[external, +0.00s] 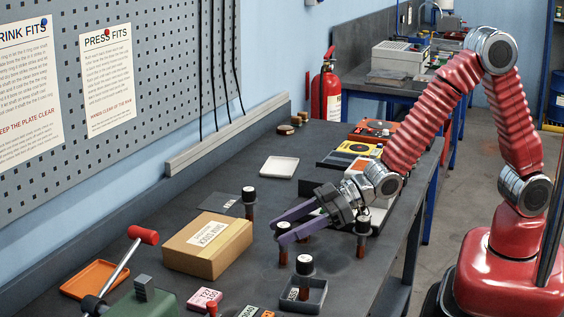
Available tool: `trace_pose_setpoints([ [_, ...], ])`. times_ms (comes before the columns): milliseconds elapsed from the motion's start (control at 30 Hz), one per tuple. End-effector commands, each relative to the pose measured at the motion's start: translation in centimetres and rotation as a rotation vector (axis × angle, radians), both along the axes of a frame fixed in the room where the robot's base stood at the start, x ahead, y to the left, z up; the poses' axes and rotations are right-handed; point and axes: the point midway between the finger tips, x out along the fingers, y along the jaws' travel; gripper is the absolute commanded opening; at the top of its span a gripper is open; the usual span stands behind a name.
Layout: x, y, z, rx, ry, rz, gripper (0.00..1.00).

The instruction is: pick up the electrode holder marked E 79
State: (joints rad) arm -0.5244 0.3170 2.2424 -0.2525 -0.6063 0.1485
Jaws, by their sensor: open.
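Several upright electrode holders with black caps, pale collars and brown bodies stand on the dark bench. One holder (283,256) is right at the fingertips; I cannot tell if it is between the fingers. Another (304,265) stands in a small grey tray (318,299) in front. One (249,197) is at the back left, and one (362,228) is to the right, near my wrist. The marking E 79 cannot be read on any of them. My gripper (278,230) has long purple fingers, open, reaching left, low over the bench.
A cardboard box (207,245) lies left of my gripper. A press with a red-knobbed lever (143,235) and an orange tray (95,279) are front left. A white tray (279,166) and a yellow meter (358,149) are farther back. The bench between is partly clear.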

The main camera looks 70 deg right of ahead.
Motion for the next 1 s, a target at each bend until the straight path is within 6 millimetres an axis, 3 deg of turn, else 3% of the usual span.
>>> trace_pose_setpoints([
  [700, 0.7, 0.58, -0.38, 0.001, 0.001, 0.0, 0.49],
  [1000, 0.7, 0.58, -0.38, 0.001, 0.001, 0.0, 0.28],
])
